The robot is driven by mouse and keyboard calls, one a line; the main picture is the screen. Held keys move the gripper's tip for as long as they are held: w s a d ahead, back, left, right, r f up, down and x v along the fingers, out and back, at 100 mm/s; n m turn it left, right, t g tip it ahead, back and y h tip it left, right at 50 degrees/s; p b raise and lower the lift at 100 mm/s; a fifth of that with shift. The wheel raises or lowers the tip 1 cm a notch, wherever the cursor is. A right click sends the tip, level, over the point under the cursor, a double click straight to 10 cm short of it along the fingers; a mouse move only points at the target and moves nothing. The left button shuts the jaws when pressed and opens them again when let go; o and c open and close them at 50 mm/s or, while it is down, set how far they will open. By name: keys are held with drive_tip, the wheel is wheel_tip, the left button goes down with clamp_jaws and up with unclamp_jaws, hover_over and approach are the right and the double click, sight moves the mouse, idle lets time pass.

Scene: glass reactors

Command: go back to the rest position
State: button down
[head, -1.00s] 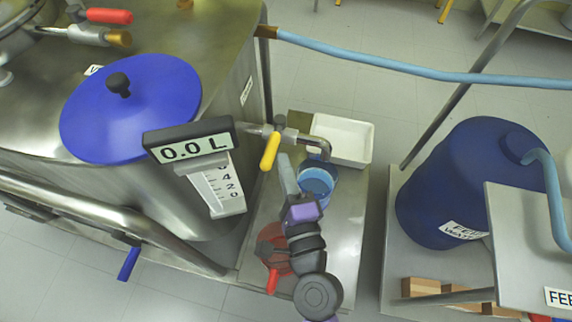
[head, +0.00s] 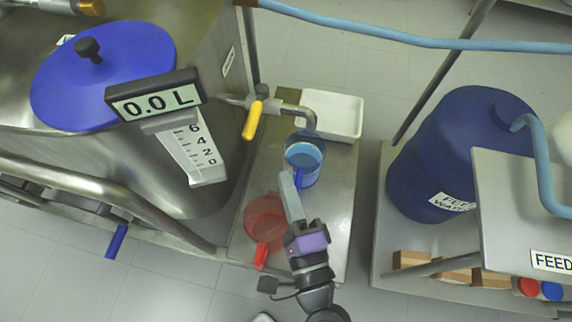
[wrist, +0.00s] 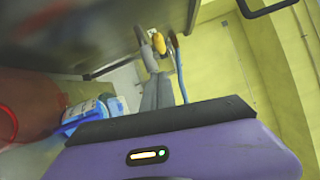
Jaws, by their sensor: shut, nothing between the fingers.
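My gripper (head: 285,181) shows in the head view above the metal bench between the tank and the blue drum. Its fingers are shut with nothing between them, and they point up the picture towards the blue jug. In the wrist view my gripper's fingers (wrist: 157,90) show beyond the purple housing. A blue jug (head: 305,160) stands under the metal spout, its handle towards my gripper.
A steel tank (head: 190,205) with a blue lid (head: 125,65) and a 0.0 L display (head: 155,98) stands at left. A yellow-handled valve (head: 254,118) and a white tray (head: 335,117) are beyond the jugs. A blue drum (head: 430,165) is at right. The bench (head: 338,225) has free room at right.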

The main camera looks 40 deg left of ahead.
drive_tip(key=shift+s+d, duration=0.2)
drive_tip(key=d+n+t+h, duration=0.6)
drive_tip(key=d+t+h, duration=0.15)
drive_tip(key=d, duration=1.35)
drive_tip(key=s+d+r+n+g+h, duration=0.1)
drive_tip(key=s+d+n+g+h, duration=0.1)
drive_tip(key=s+d+h, duration=0.9)
drive_tip(key=s+d+r+y+p, duration=0.1)
drive_tip(key=d+r+p, duration=0.1)
drive_tip(key=r+p, duration=0.8)
drive_tip(key=d+r+y+p, duration=0.1)
drive_tip(key=d+r+p, duration=0.1)
drive_tip(key=r+p, duration=0.9)
drive_tip(key=shift+s+r+y, duration=0.3)
drive_tip(key=shift+s+y, duration=0.05)
drive_tip(key=shift+s, duration=0.05)
